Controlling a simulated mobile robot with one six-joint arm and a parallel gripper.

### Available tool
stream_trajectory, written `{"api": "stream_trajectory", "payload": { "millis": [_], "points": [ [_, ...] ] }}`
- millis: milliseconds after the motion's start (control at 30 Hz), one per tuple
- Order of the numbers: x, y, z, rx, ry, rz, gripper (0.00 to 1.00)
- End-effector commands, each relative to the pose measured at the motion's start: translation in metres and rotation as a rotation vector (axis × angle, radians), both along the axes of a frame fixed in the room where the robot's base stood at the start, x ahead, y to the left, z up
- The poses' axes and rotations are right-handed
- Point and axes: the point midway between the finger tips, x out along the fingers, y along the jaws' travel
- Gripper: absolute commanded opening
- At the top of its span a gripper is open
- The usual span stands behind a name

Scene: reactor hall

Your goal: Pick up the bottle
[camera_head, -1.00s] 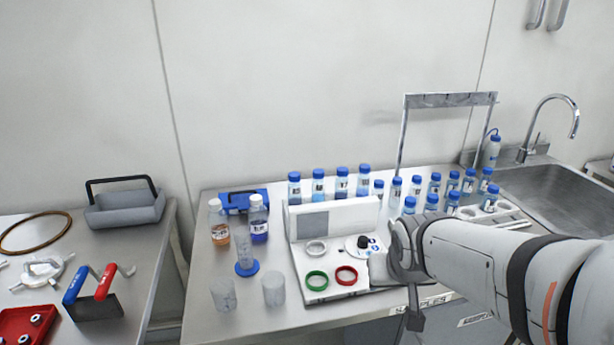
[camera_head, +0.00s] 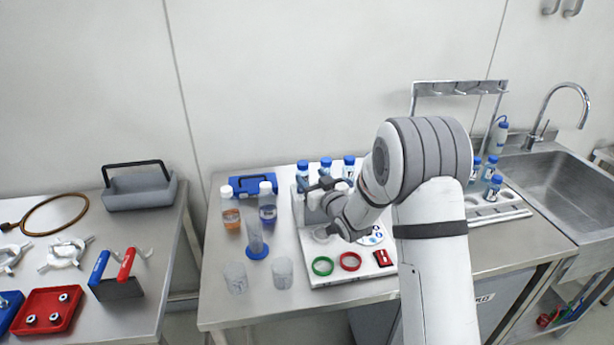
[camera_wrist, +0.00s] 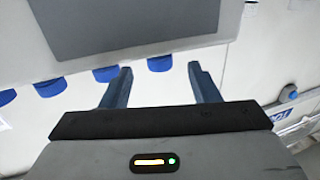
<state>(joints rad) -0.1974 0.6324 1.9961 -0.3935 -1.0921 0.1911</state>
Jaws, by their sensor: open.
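Several blue-capped bottles stand on the bench; one (camera_head: 326,169) is in the row behind the white stand (camera_head: 345,277), and another (camera_head: 491,191) is right of my arm. Two taller bottles, one with orange contents (camera_head: 230,212) and one with blue (camera_head: 267,208), stand left of the stand. My gripper (camera_head: 318,190) is over the stand, in front of the back row. In the wrist view my gripper (camera_wrist: 160,82) is open with nothing between its fingers; blue caps (camera_wrist: 107,73) show beyond the fingers, along the edge of a grey panel (camera_wrist: 130,25). My arm hides other bottles.
A measuring cylinder (camera_head: 256,240) and two clear beakers (camera_head: 235,278) stand left of the stand. Green (camera_head: 322,265) and red (camera_head: 350,261) rings lie on it. A metal frame (camera_head: 460,88) stands behind my arm. A sink (camera_head: 560,185) is at right; a grey tray (camera_head: 140,192) sits on the left table.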

Motion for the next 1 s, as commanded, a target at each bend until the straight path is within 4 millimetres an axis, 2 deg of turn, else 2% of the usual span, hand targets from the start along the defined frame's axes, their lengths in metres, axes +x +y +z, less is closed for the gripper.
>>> {"api": "stream_trajectory", "payload": {
  "millis": [500,833,1000],
  "points": [
    [0.056,0.032,0.005,-0.001,0.0,-0.001,0.55],
    [0.061,0.035,0.003,-0.001,-0.001,-0.001,0.54],
    [0.06,0.035,0.003,-0.002,-0.001,-0.001,0.41]
  ]
}}
